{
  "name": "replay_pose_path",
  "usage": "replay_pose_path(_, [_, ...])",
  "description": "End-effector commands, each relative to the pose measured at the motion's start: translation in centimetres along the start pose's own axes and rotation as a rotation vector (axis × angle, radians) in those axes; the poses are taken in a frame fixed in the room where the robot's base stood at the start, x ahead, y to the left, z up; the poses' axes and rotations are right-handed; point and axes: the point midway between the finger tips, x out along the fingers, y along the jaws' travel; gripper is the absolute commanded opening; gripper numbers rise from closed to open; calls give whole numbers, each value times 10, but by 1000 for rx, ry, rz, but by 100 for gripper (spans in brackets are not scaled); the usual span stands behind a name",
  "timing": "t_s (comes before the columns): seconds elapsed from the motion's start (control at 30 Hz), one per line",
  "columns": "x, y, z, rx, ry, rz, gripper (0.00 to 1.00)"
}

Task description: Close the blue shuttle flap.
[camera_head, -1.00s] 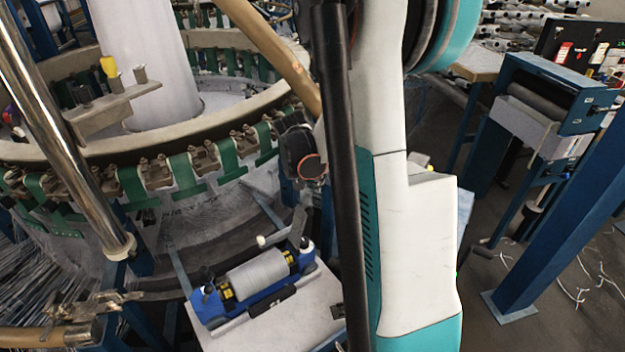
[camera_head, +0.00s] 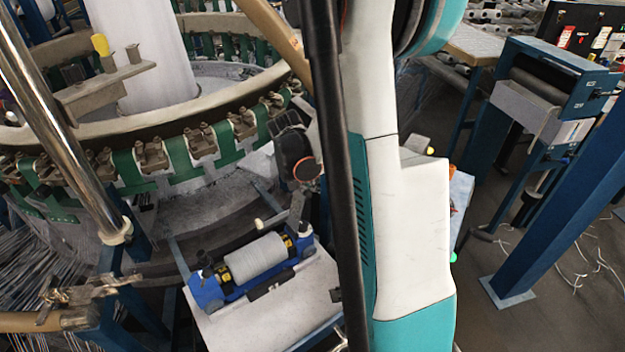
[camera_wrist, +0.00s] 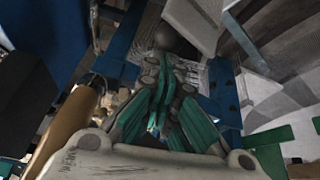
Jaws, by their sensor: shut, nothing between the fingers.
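The blue shuttle (camera_head: 208,288) holds a pale ribbed spool and lies on a white plate (camera_head: 235,325) in the head view. Black and yellow fittings sit at both spool ends. A thin piece with a white end (camera_head: 259,223) stands up behind it. I cannot clearly tell the flap's outline or angle. My gripper (camera_wrist: 165,65) shows in the wrist view, its green-sided fingers together and empty. A dark rounded knob-like shape (camera_wrist: 173,38) lies just beyond the fingertips; contact cannot be told. In the head view my fingers are not clearly seen, and my arm hides the area right of the shuttle.
The loom's round rim (camera_head: 110,140) with green straps and metal clamps curves behind the shuttle. A shiny upright pole (camera_head: 70,140) stands at left. A slanted blue post (camera_head: 560,200) and a roller unit (camera_head: 540,85) stand at right, with open floor between.

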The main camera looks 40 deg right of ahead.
Motion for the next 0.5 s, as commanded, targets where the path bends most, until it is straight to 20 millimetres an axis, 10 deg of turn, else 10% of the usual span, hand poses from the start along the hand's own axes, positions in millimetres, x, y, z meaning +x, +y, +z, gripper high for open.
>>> replay_pose_path(0.5, [-10,-5,7,-14,70,35,0])
